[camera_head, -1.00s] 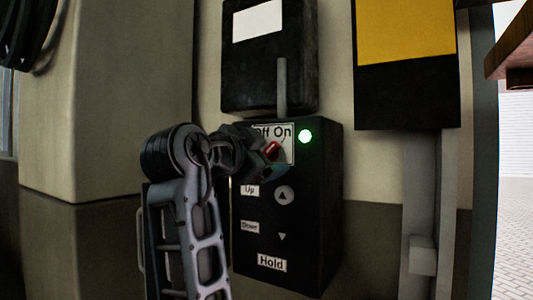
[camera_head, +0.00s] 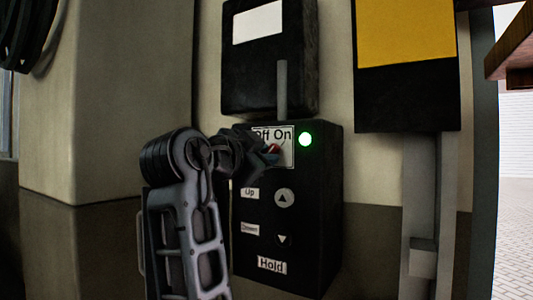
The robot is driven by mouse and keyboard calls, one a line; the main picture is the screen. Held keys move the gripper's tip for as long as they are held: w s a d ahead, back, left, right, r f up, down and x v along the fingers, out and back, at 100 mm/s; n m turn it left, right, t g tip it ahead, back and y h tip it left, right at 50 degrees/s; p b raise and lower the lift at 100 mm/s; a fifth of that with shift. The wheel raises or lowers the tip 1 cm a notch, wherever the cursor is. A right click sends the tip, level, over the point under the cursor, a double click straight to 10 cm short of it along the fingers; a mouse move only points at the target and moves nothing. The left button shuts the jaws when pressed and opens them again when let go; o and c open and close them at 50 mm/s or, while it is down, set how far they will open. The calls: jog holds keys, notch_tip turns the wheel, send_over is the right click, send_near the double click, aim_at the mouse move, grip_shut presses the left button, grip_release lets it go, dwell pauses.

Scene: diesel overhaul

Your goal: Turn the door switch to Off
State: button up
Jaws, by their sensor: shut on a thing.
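The door switch (camera_head: 273,148) is a small red knob below the "Off On" label (camera_head: 284,133) near the top of a black control box (camera_head: 310,220) on the wall. My gripper (camera_head: 267,157) reaches in from the left and is shut on the switch. The jaws hide most of the knob, so its exact angle is hard to tell. A green lamp (camera_head: 305,139) to the right of the label is lit.
Up (camera_head: 284,198) and Down (camera_head: 283,240) buttons and a Hold label (camera_head: 272,265) sit below the switch. A black box (camera_head: 269,70) with a grey conduit (camera_head: 282,88) is above. A yellow and black panel (camera_head: 405,35) hangs at the right.

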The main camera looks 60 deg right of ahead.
jog(key=n+p, duration=0.4)
jog(key=shift+r, duration=0.3)
jog(key=n+p, duration=0.5)
jog(key=shift+w, duration=0.1)
jog(key=n, duration=0.8)
jog(key=shift+w+f, duration=0.15)
jog(key=shift+f, duration=0.2)
jog(key=o, duration=1.5)
